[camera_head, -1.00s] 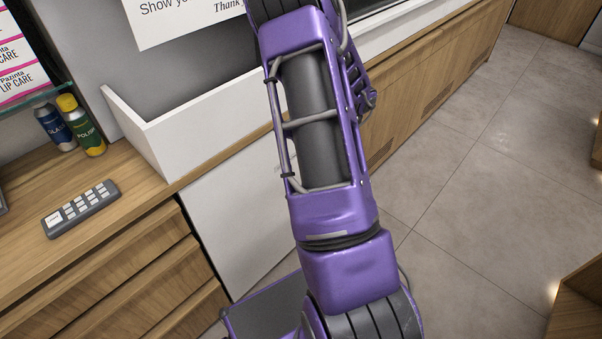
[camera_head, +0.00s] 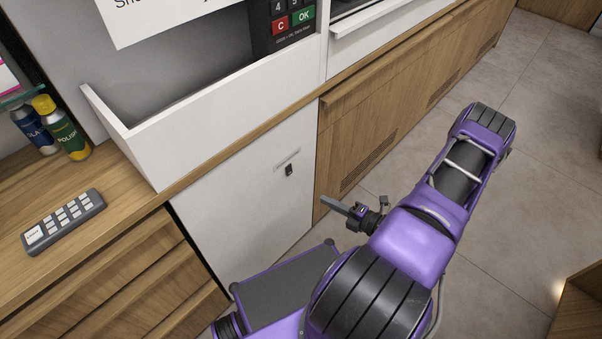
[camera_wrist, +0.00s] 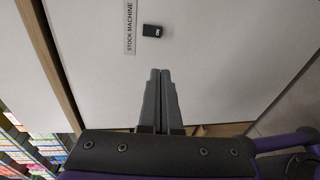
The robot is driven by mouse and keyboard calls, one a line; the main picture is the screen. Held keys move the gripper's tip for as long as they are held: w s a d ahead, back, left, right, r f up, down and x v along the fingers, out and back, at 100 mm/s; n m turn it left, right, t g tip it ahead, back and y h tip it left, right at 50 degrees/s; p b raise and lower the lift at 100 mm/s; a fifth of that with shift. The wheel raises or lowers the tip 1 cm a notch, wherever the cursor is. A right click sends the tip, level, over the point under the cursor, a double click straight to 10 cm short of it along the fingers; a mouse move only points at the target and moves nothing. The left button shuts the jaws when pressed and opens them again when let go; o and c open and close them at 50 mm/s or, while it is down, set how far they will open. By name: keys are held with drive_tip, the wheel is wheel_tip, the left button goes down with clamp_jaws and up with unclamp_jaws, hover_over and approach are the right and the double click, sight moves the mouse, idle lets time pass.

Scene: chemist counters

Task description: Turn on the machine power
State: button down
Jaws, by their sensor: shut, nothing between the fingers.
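A small black power switch (camera_head: 289,170) sits on the white cabinet panel (camera_head: 235,215), just under a thin label strip (camera_head: 287,159). In the wrist view, the switch (camera_wrist: 152,31) has white lettering that seems to read "ON", and the label beside it (camera_wrist: 129,26) reads "STOCK MACHINE". My gripper (camera_head: 326,201) is shut and empty, out in front of the panel, to the lower right of the switch in the head view. In the wrist view, my gripper's fingertips (camera_wrist: 160,72) are together and point towards the panel, a little below the switch and apart from it.
A white bin-like tray (camera_head: 215,125) and a keypad (camera_head: 284,20) are above the panel. Wooden drawers (camera_head: 120,285) and a counter with a grey remote (camera_head: 63,222) and spray cans (camera_head: 62,135) are at left. Wooden cabinets (camera_head: 370,120) stand right; the floor (camera_head: 530,170) is open.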

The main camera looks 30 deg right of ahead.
sight(290, 173)
drive_tip(key=shift+w+d+m+t+h, duration=0.3)
drive_tip(key=shift+d+m+t+h, duration=0.3)
drive_tip(key=shift+m+h, duration=0.25)
drive_tip(key=x, duration=1.4)
drive_tip(key=shift+a, duration=0.15)
drive_tip(key=shift+b, duration=0.35)
drive_tip(key=shift+w+y+b, duration=0.15)
drive_tip(key=shift+y+b, duration=0.1)
drive_tip(key=shift+b, duration=0.15)
drive_tip(key=shift+s+f, duration=0.15)
drive_tip(key=shift+s, duration=0.35)
drive_tip(key=f+v, duration=0.3)
drive_tip(key=v, duration=1)
